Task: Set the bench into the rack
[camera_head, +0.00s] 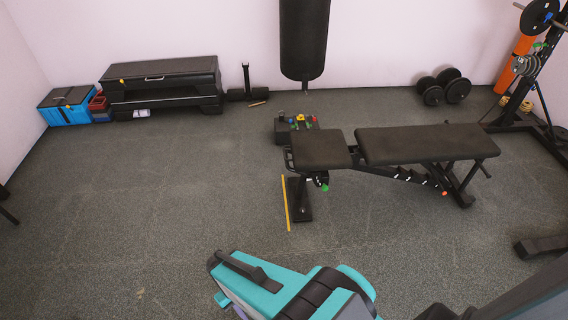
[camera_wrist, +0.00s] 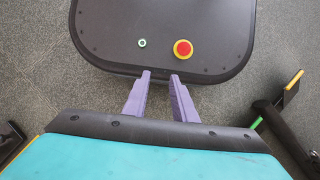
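The bench (camera_head: 425,144) stands on the dark floor right of centre in the head view. It has a black two-part pad, with the shorter seat at the left and the longer back pad lying nearly flat. The black rack (camera_head: 535,85) stands at the right edge, partly cut off, and carries weight plates. The bench is apart from the rack's upright, to its left. My gripper (camera_wrist: 160,76) shows in the wrist view with two purple fingers apart and nothing between them. It is away from the bench, which the wrist view does not clearly show.
A yellow strip (camera_head: 286,203) lies on the floor left of the bench. A punching bag (camera_head: 304,38), a box with coloured items (camera_head: 283,130) and dumbbells (camera_head: 444,87) are behind. A black chest (camera_head: 160,83) and blue box (camera_head: 66,105) line the wall.

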